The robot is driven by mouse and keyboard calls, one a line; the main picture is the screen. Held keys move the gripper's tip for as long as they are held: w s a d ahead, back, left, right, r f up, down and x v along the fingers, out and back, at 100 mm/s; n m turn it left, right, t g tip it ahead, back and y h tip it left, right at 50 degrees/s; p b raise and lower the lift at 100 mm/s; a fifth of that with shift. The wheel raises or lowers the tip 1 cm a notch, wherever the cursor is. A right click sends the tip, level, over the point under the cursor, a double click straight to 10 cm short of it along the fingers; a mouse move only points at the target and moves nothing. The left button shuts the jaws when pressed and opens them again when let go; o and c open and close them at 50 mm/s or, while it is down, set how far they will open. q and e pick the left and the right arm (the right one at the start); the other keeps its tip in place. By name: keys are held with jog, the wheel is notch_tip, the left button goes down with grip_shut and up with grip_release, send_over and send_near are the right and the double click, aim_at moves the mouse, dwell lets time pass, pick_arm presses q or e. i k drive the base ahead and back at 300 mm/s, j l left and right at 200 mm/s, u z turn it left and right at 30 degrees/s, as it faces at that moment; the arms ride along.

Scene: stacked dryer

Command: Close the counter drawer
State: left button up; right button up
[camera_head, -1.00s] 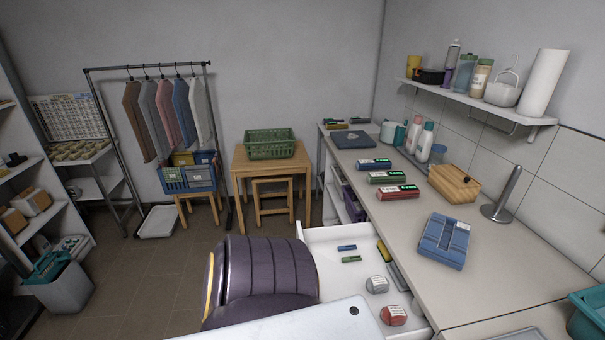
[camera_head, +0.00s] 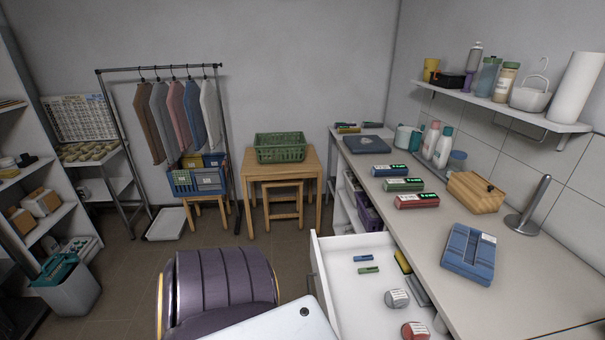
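The white counter drawer (camera_head: 345,290) stands pulled out from under the grey counter (camera_head: 430,220) at the lower right of the head view. Its near end is cut off by the bottom edge. Inside lie small blue and green items (camera_head: 366,264), a grey round item (camera_head: 397,298), a red round item (camera_head: 414,330) and a yellow item beside the counter. A white surface and a purple ribbed rounded form lie left of the drawer at the bottom. Neither gripper shows in the view.
A wooden table (camera_head: 282,165) with a green basket (camera_head: 280,148) stands at the back. Floor shows to the left.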

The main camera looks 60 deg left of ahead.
aim_at(354, 305)
jog(key=j+u, duration=0.3)
jog(key=u, duration=0.15)
jog(key=j+u, duration=0.3)
jog(key=u, duration=0.2)
jog(key=j+u, duration=0.3)
jog(key=u, duration=0.15)
